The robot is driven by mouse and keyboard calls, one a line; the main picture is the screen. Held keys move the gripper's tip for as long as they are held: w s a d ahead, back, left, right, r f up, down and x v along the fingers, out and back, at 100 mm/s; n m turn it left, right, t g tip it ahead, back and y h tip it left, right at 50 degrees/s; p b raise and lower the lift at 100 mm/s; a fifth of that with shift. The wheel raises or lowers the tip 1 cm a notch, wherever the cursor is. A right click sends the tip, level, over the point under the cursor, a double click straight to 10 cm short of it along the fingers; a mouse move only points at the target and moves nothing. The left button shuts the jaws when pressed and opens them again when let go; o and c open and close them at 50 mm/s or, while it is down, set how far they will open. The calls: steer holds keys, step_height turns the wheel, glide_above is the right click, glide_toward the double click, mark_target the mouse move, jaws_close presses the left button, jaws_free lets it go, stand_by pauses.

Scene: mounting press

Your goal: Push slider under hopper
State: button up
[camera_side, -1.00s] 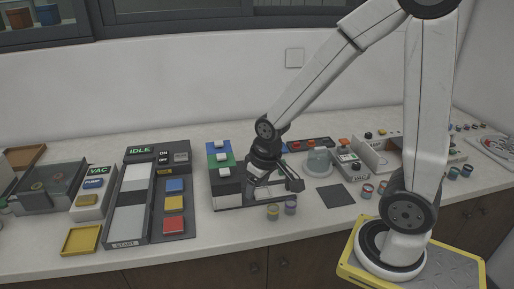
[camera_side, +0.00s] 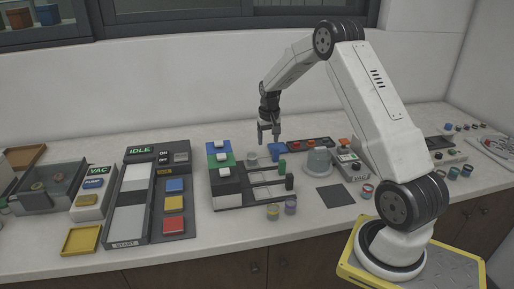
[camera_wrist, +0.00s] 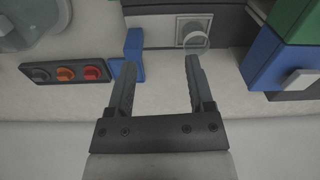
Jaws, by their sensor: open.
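My gripper (camera_side: 268,139) is open and points down, above the back of the hopper unit. In the wrist view the open jaws (camera_wrist: 158,65) have nothing between their tips. The hopper unit has a blue hopper (camera_side: 216,146), a green hopper (camera_side: 221,160) and a black hopper (camera_side: 228,182) in a row. To their right are slider tracks with a blue handle (camera_side: 277,153), a green handle (camera_side: 283,169) and a black handle (camera_side: 289,182). A clear round cup (camera_side: 251,156) sits between the blue hopper and blue handle; the wrist view shows it over a pale square (camera_wrist: 193,31).
A button strip (camera_side: 309,143) and a clear dome (camera_side: 318,161) stand right of the unit. Two small jars (camera_side: 282,210) stand in front. The IDLE panel (camera_side: 150,195) is at left. A dark square pad (camera_side: 335,196) lies at right.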

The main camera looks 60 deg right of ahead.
mark_target(276, 148)
steer(key=shift+m, duration=0.5)
steer(key=d, duration=0.1)
steer(key=d+f, duration=0.1)
steer(key=d, duration=0.3)
steer(key=shift+s+f, duration=0.25)
steer(key=shift+s, duration=0.05)
steer(key=shift+a, duration=0.1)
steer(key=shift+f, duration=0.1)
steer(key=shift+f, duration=3.8)
jaws_close()
